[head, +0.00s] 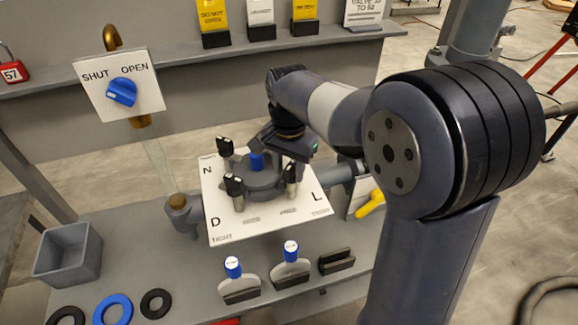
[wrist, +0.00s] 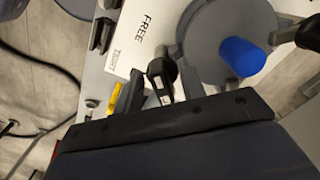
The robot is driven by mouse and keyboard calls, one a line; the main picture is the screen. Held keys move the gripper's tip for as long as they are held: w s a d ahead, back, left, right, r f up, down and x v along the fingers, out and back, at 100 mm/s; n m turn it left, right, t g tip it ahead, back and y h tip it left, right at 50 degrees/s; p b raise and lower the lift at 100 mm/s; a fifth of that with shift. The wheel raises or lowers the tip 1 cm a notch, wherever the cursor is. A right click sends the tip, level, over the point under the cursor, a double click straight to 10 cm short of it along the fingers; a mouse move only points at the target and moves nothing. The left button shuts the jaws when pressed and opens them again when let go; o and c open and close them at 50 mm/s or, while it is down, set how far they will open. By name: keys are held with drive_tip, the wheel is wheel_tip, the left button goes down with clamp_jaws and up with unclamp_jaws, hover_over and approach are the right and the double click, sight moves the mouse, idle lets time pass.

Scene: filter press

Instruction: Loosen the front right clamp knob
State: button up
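The filter press (head: 262,181) has a grey round housing on a white plate (head: 225,228) with partly covered lettering and a blue cap (head: 257,160) at its middle. Black clamp knobs stand around it: back left (head: 226,146) and front left (head: 234,185). The front right clamp (head: 291,182) shows its metal post, its top close under my gripper (head: 284,146). In the wrist view a black knob with a white mark (wrist: 162,70) is close to the gripper's dark body, near the words FREE and TIGHT.
A blue SHUT/OPEN valve handle (head: 122,92) is at the back left. A grey bin (head: 68,253) and several rings lie at the left. Two blue-topped holders (head: 233,267) (head: 291,251) stand in front. A yellow handle (head: 371,203) is right of the press.

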sight(289, 167)
drive_tip(key=shift+r, duration=0.1)
wheel_tip(289, 167, up, 11)
drive_tip(key=shift+f, duration=0.2)
idle(0.4)
wheel_tip(289, 167, down, 11)
drive_tip(key=shift+r, duration=0.1)
idle(0.5)
drive_tip(key=shift+n, duration=0.3)
